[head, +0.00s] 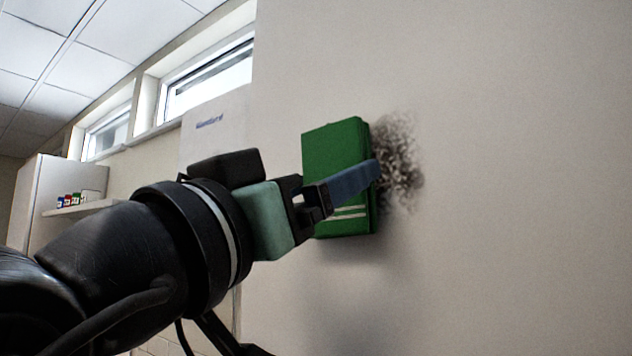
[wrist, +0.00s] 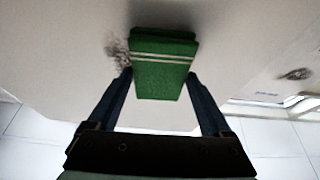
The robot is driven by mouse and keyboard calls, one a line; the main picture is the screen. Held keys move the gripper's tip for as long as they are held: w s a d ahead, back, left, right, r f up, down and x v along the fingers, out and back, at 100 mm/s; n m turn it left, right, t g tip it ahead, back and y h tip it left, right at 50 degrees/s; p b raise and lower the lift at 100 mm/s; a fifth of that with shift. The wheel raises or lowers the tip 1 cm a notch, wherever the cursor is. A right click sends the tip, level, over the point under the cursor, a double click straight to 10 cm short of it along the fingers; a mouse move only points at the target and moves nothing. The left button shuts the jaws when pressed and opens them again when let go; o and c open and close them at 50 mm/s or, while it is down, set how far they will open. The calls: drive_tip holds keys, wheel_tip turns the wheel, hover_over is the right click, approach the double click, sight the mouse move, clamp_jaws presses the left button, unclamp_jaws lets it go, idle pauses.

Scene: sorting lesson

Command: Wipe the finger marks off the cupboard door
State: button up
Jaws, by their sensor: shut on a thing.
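My gripper (head: 350,183) is shut on a folded green cloth (head: 335,150) with two pale stripes. In the wrist view the cloth (wrist: 160,82) sits between the two blue fingers of my gripper (wrist: 159,76). The cloth is up close to a pale, upright door surface (head: 520,180); I cannot tell for sure whether it touches. A dark, speckled smudge (head: 402,165) is on this surface just right of the cloth, partly hidden behind it. In the wrist view the smudge (wrist: 117,52) shows left of the cloth.
Another dark mark (wrist: 295,74) shows at the right of the wrist view. A white panel with blue writing (head: 210,122) is left of the door surface. A shelf (head: 75,209) with small coloured items is at the far left. The surface right of the smudge is clear.

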drive_tip(key=shift+w+d, duration=0.3)
drive_tip(key=shift+w, duration=0.05)
